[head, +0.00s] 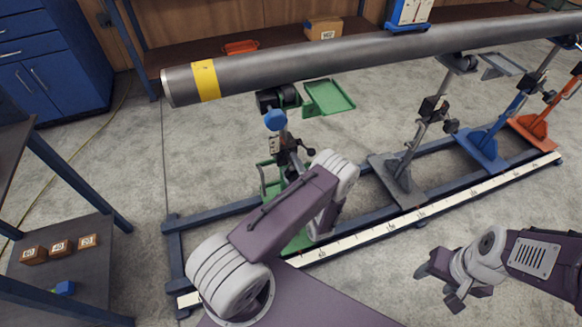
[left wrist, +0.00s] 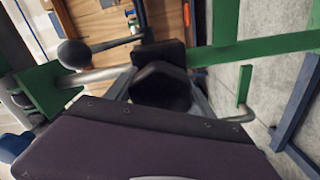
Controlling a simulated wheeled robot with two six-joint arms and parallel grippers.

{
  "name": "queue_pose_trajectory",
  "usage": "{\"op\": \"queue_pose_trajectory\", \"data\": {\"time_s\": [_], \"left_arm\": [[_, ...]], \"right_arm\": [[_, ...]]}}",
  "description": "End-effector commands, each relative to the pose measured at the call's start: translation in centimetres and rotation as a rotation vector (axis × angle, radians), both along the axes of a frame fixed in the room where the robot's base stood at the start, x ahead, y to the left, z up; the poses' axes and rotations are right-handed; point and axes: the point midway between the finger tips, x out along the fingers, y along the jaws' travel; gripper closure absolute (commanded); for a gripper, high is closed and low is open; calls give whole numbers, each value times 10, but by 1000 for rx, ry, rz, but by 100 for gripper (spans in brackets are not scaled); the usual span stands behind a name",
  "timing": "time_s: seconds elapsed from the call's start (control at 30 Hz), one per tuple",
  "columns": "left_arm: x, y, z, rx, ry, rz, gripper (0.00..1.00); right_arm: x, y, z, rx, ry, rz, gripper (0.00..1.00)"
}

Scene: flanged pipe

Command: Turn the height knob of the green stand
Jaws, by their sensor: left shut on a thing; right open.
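The green stand stands under the left end of the grey pipe (head: 370,51); its tray (head: 328,97) and part of its base (head: 300,241) show in the head view. My left gripper (head: 291,160) is at the stand's post, partly hidden behind my own arm. In the left wrist view, a dark faceted knob (left wrist: 160,88) sits close before the gripper, beside the green upright (left wrist: 225,52). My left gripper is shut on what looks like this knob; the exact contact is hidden. My right gripper (head: 447,283) is open and empty, above the floor at lower right.
A black ball-ended lever (left wrist: 76,53) is near the knob. Grey (head: 397,171), blue (head: 482,148) and orange (head: 533,127) stands line the rail to the right. A shelf at left holds brown blocks (head: 60,247). The floor around my right gripper is clear.

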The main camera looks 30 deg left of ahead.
Motion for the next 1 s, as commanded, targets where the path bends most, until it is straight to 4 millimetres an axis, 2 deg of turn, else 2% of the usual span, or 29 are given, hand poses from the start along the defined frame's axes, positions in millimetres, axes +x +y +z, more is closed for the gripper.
{"op": "queue_pose_trajectory", "data": {"time_s": [0.33, 0.37, 0.4, 0.43, 0.77, 1.0], "left_arm": [[-1, 0, -2, 0, 7, 0, 78], [-1, 0, -2, 0, 7, 0, 32], [-1, 0, -2, 0, 6, 1, 21], [-1, 0, -2, 0, 5, 0, 16], [-2, -2, 0, 0, 2, -1, 16], [-27, -34, 1, 1, 6, -6, 16]], "right_arm": [[0, 0, 0, 0, 0, 0, 46], [0, 0, 0, 0, 0, 0, 46], [0, 0, 0, 0, 0, 0, 46], [0, 0, 0, 0, 0, 0, 46], [0, 0, 1, 0, 0, 0, 46], [0, 0, 9, 0, 0, 0, 46]]}}
